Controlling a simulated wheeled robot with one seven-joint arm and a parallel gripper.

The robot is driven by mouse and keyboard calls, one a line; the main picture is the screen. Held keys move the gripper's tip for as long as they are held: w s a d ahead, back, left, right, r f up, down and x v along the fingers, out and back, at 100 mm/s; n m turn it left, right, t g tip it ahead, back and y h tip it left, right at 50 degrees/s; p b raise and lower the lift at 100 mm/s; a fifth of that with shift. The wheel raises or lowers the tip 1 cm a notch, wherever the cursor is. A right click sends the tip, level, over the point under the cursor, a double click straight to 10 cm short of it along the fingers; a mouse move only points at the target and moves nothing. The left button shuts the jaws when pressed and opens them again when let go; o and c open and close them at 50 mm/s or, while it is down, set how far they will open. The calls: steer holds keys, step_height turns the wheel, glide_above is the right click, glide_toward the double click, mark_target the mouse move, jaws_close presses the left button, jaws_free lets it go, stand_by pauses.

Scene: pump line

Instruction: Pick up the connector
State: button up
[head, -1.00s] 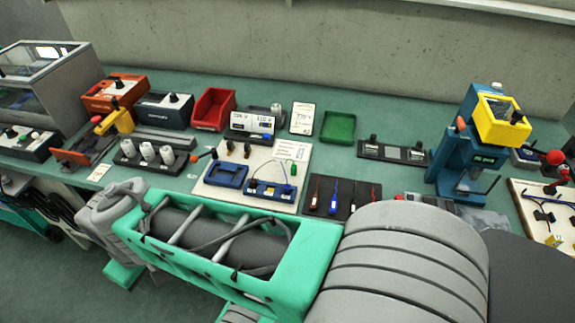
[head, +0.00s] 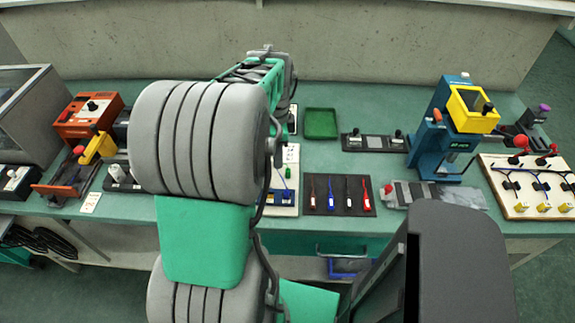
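No part that I can surely call the connector shows. A small green piece (head: 288,172) stands on the white board (head: 283,209), just right of my arm, and I cannot tell whether it is the connector. My raised arm covers most of this board and its blue fixtures; only a little blue shows at the board's lower right. My gripper is not visible; only my arm links show, reaching up and over the middle of the bench.
A black mat with several coloured tools (head: 338,196) lies right of the board. Behind it are a green tray (head: 320,124) and a dark plate (head: 374,142). A blue and yellow press (head: 445,130) stands at right, an orange box (head: 90,114) at left.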

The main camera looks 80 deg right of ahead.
mark_target(289, 170)
steer(key=s, duration=0.1)
steer(key=s+m, duration=0.1)
steer(key=s+d+m, duration=0.1)
steer(key=shift+s+f, duration=0.2)
steer(key=shift+f, duration=0.2)
steer(key=f+p, duration=0.1)
steer(key=f, duration=0.6)
steer(key=shift+w, duration=0.2)
jaws_close()
